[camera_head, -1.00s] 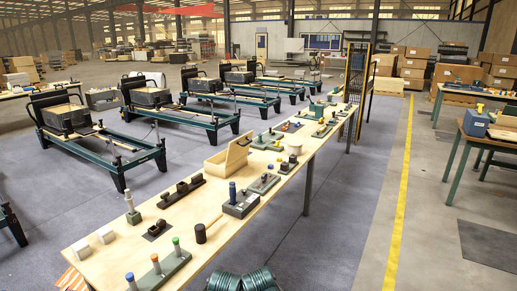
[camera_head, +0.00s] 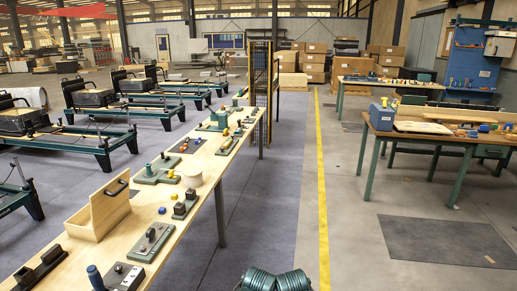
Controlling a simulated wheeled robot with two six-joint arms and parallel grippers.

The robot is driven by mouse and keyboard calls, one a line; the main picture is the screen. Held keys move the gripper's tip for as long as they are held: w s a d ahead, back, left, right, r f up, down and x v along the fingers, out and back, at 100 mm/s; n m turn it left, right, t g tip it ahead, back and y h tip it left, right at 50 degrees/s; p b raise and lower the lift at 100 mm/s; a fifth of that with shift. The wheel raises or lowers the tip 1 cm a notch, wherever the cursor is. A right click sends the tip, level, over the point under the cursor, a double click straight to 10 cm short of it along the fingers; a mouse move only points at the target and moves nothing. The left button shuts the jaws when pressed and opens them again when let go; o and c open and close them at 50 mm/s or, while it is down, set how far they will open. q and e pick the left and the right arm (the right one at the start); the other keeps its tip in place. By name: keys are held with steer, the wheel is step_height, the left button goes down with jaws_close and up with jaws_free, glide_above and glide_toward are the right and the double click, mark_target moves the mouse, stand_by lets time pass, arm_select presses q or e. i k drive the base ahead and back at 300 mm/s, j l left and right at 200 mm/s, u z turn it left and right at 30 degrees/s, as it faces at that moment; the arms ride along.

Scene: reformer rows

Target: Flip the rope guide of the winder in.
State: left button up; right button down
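I cannot pick out the winder or its rope guide with certainty at this distance. A small green device with a raised body (camera_head: 215,120) stands towards the far part of the long wooden bench (camera_head: 196,222). It is too small to tell its parts or whether any guide on it is in or out. Neither of my grippers shows in the head view.
The bench also holds an open wooden box (camera_head: 97,212), a pale round block (camera_head: 192,179) and several green-based fixtures. A clear aisle with a yellow floor line (camera_head: 322,180) runs right of it. A wooden-topped table (camera_head: 440,133) with a blue bin (camera_head: 382,116) stands at right.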

mark_target(171, 173)
steer(key=i+u, duration=0.1)
steer(key=i, duration=0.75)
steer(key=i+l+u, duration=0.15)
steer(key=i, duration=0.65)
steer(key=i+l+u, duration=0.3)
steer(key=i, duration=0.15)
steer(key=i+l+u, duration=0.35)
steer(key=i+j, duration=0.1)
steer(key=i, duration=0.05)
